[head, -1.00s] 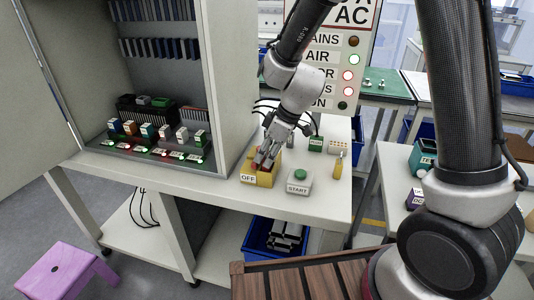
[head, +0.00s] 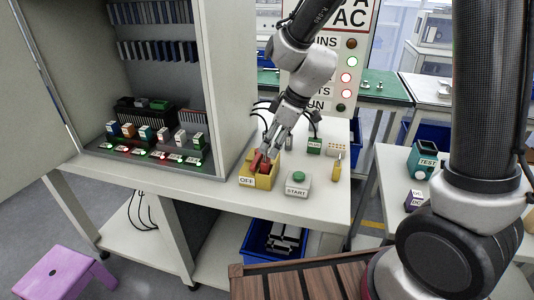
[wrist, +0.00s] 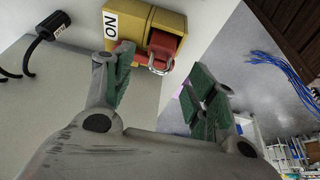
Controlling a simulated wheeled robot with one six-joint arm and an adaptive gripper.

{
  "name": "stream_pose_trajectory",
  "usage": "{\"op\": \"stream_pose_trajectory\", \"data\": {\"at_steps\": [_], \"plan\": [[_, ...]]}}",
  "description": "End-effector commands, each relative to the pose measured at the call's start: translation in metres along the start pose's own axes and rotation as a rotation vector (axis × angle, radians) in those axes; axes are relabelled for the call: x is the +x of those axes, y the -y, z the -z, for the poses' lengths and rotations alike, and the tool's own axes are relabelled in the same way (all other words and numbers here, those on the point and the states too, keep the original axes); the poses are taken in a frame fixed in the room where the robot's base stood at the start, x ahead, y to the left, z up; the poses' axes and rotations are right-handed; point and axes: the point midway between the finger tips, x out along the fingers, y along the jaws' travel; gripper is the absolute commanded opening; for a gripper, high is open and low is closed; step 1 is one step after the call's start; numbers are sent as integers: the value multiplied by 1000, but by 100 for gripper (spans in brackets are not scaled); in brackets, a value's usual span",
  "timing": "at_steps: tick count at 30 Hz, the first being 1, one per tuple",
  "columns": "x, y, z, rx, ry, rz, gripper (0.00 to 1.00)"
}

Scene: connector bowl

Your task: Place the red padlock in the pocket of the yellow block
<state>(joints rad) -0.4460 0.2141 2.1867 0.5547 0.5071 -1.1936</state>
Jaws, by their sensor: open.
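The yellow block (head: 262,182) stands near the bench's front edge with an OFF label on its front. It also shows at the top of the wrist view (wrist: 137,28), where an ON label is seen. The red padlock (wrist: 165,46) is at the block's pocket, its metal shackle sticking out toward the camera. How deep it sits I cannot tell. In the head view its red body (head: 266,168) shows at the block's top. My gripper (wrist: 160,75) is open, its fingers apart on either side of the padlock, with no visible contact. In the head view my gripper (head: 270,154) is just above the block.
A grey START button box (head: 298,184) stands right of the block. The open cabinet wall (head: 235,90) rises to the left. Black cables hang near the gripper.

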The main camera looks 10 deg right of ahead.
Motion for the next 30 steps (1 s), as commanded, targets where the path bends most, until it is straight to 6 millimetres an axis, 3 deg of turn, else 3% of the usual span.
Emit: {"op": "stream_pose_trajectory", "data": {"at_steps": [3,7,17,20,23,27,30], "plan": [[-28,-1,0,2,-3,-3,57],[-49,0,0,1,-2,-1,57],[-65,0,-1,5,0,-1,57],[-80,-1,-10,47,1,-17,57],[-117,1,-37,167,4,-58,57],[-184,17,-100,442,17,-158,57],[-222,37,-149,654,24,-243,57]]}}
